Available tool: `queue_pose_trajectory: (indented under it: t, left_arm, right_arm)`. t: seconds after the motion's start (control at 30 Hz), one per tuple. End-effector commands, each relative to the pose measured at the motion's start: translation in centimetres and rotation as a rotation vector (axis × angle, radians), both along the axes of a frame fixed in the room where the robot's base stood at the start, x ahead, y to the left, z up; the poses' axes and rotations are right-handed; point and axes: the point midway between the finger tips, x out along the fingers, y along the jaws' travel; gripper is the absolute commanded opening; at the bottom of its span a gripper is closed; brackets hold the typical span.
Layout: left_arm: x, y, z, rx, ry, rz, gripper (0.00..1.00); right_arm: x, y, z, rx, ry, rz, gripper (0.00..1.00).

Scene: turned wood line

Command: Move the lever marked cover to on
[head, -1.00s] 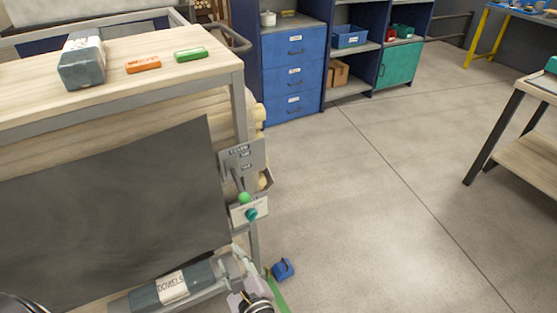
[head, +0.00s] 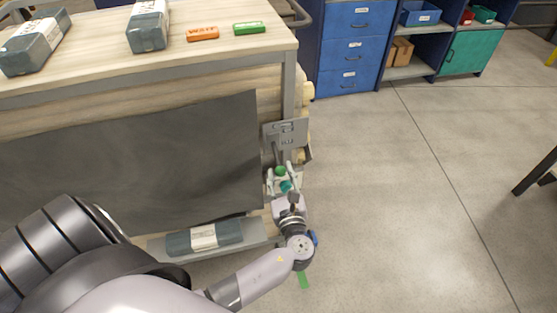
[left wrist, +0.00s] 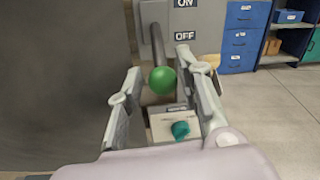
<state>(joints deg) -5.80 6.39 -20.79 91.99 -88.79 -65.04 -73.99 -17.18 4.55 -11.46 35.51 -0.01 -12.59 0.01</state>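The lever has a dark rod and a green ball knob (head: 281,170). It hangs down from a grey plate (head: 287,132) on the cart's right end post. In the left wrist view the plate reads ON above OFF, and the green knob (left wrist: 162,80) hangs below the OFF mark. My left gripper (head: 282,170) is open, with one finger on each side of the knob. Whether the lever is marked cover cannot be read. My right gripper is out of view.
A teal rotary knob (left wrist: 180,130) on a pale box sits just below the lever. A large dark panel (head: 140,160) is to its left. A wrapped grey block (head: 228,233) lies on the low shelf. Blue drawers (head: 348,50) stand behind.

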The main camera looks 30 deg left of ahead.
Motion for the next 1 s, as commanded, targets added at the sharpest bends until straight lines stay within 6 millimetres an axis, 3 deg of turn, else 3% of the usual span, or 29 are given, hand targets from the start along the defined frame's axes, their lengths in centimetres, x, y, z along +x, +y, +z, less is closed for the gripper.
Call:
queue_pose_trajectory:
  t: [0.3,0.67,1.0]
  left_arm:
    - [3.2,3.0,0.0,0.000,0.000,-0.001,0.33]
    - [3.5,3.4,0.0,-0.001,0.000,0.000,0.33]
    - [3.5,3.4,0.0,-0.001,0.000,0.000,0.11]
  right_arm:
    - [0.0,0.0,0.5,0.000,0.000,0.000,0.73]
    - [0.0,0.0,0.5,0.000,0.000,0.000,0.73]
    - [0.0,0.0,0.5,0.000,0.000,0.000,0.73]
